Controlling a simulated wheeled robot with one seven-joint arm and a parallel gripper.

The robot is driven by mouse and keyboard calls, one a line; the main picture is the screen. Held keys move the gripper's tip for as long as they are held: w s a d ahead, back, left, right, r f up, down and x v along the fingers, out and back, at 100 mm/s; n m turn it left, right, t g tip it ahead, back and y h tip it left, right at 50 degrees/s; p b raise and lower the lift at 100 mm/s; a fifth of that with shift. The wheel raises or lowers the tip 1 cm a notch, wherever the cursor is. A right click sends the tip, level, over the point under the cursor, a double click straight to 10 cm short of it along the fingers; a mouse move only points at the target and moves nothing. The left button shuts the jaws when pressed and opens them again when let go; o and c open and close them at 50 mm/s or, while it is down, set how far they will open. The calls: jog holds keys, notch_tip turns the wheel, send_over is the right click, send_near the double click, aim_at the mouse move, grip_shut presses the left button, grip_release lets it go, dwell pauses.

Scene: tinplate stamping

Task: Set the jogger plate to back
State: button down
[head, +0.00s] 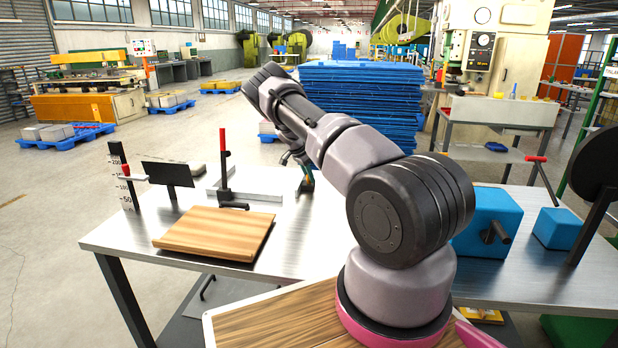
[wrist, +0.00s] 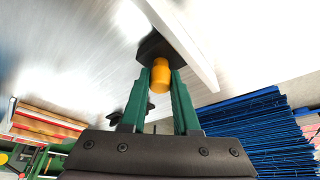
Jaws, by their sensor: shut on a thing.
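My gripper (head: 305,186) is over the far side of the metal table, past the end of the low grey rail (head: 262,196). In the wrist view, its green fingers (wrist: 160,88) are shut on a yellow-orange knob (wrist: 160,72). The knob joins a black piece (wrist: 154,45) beside a pale straight bar (wrist: 185,42). I cannot tell for sure which part is the jogger plate; the knob and black piece may belong to it. In the head view the knob is too small and hidden to make out.
A wooden board (head: 214,232), an upright red-handled lever (head: 224,160), a black panel (head: 168,174) and a scale post with red slider (head: 123,175) stand at left. Blue blocks (head: 485,215) and a black disc (head: 597,160) stand at right. Blue stacks (head: 360,100) rise behind the table.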

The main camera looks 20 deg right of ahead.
jog(key=s+d, duration=0.2)
jog(key=d, duration=0.1)
jog(key=s+d, duration=0.1)
jog(key=d, duration=0.1)
jog(key=shift+s+d, duration=0.15)
jog(key=shift+s, duration=0.1)
jog(key=c, duration=0.7)
grip_release()
jog(key=shift+s+d, duration=0.1)
jog(key=shift+d, duration=0.05)
jog(key=shift+o, duration=0.2)
jog(key=shift+a+r, duration=0.15)
jog(key=shift+a, duration=0.05)
jog(key=v, duration=1)
jog(key=shift+r, duration=0.25)
jog(key=shift+a+r, duration=0.1)
